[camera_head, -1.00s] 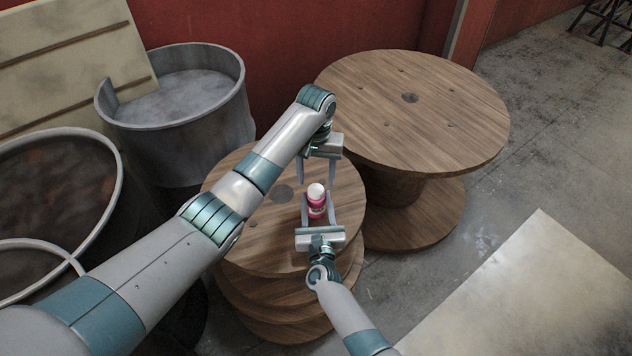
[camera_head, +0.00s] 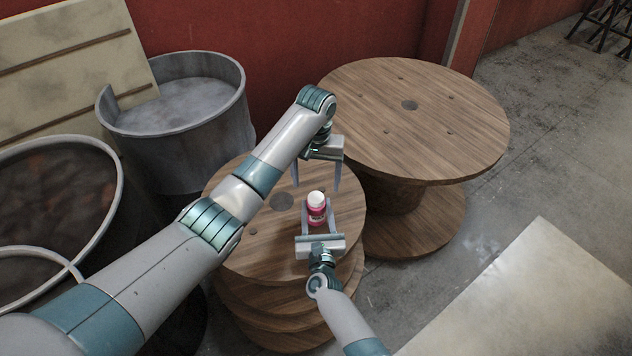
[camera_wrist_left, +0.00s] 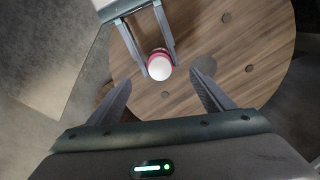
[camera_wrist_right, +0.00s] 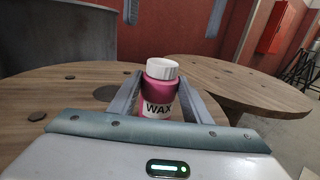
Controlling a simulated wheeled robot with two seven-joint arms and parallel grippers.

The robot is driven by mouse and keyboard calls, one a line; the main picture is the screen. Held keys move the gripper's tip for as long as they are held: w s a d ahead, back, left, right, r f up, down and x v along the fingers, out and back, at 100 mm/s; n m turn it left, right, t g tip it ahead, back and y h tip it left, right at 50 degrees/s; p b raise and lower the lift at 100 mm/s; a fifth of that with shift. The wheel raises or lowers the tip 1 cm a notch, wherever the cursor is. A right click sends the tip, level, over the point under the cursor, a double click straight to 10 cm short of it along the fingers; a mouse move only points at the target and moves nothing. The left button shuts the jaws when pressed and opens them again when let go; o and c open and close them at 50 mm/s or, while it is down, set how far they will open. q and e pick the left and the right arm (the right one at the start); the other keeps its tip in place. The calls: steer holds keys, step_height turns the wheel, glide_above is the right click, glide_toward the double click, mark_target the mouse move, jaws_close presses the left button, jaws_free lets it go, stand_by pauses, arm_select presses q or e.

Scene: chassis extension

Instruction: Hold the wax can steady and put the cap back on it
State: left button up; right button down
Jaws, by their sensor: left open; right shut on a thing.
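The wax can (camera_head: 317,217) is pink and stands upright on the nearer wooden spool; its WAX label (camera_wrist_right: 158,109) shows in the right wrist view. The white cap (camera_wrist_right: 162,68) sits on top of the can and looks level; whether it is fully seated I cannot tell. My right gripper (camera_head: 318,206) is shut on the can from the near side, one finger on each side. My left gripper (camera_head: 316,187) is open and empty, just beyond and above the cap, clear of it. In the left wrist view the cap (camera_wrist_left: 159,66) shows between and beyond the spread fingers.
The nearer wooden spool (camera_head: 245,245) has bare top around the can. A larger wooden spool (camera_head: 430,115) stands behind right. Grey metal drums (camera_head: 185,150) stand at the left, under my left arm. A red wall (camera_head: 290,60) is behind.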

arm_select(q)
step_height(320, 180, up, 10)
steer(key=shift+r, duration=0.25)
stand_by(0.4)
arm_select(e)
steer(key=c, duration=0.9)
jaws_free()
steer(key=shift+s, duration=0.2)
arm_select(q)
steer(key=shift+f+b, duration=1.55)
arm_select(e)
steer(key=shift+s+d, duration=0.25)
steer(key=shift+s, duration=2.6)
steer(key=shift+s+d, duration=0.2)
steer(key=shift+s, duration=2.6)
steer(key=shift+s+d, duration=0.25)
steer(key=shift+s, duration=2.6)
